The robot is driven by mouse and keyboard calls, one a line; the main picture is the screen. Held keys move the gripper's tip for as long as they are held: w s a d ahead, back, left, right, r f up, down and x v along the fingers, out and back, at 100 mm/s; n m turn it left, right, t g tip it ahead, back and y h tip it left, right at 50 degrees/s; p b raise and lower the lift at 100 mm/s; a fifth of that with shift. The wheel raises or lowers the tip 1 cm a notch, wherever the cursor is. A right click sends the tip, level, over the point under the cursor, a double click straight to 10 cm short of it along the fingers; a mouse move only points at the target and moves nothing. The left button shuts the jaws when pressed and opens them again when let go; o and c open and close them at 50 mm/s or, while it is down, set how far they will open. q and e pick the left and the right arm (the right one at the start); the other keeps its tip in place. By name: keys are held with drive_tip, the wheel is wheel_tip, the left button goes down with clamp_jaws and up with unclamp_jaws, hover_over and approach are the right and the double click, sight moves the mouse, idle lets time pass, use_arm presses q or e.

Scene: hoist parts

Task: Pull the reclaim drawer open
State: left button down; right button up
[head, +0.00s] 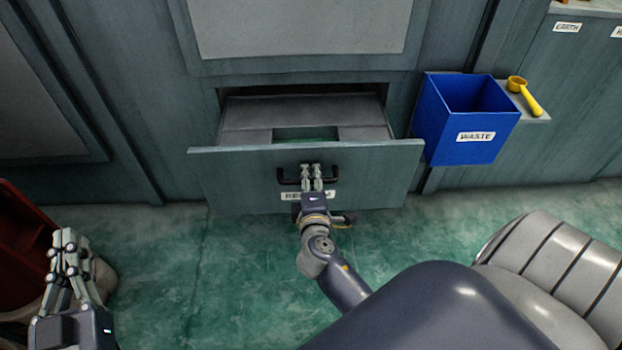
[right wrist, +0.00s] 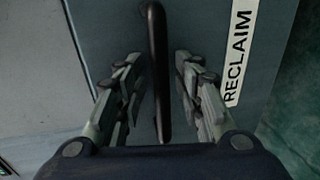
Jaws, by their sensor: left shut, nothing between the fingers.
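The reclaim drawer (head: 235,180) stands partly out of the cabinet, with its interior showing behind the front panel. Its black bar handle (head: 288,180) is on the front, above a partly covered label; the right wrist view shows the label (right wrist: 238,50) reading RECLAIM. My right gripper (head: 311,168) is at the handle. In the right wrist view my right gripper (right wrist: 157,70) has one finger on each side of the handle (right wrist: 157,45), with gaps between the fingers and the bar. My left gripper (head: 66,238) is shut and empty at the lower left, away from the drawer.
A blue WASTE bin (head: 462,112) hangs just right of the drawer, beside a yellow scoop (head: 525,95) on a small ledge. A dark red container (head: 22,240) is near my left gripper. The green floor (head: 160,260) before the drawer is clear.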

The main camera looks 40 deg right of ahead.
drive_tip(key=shift+s, duration=0.1)
drive_tip(key=v, duration=1.2)
drive_tip(key=shift+a, duration=0.15)
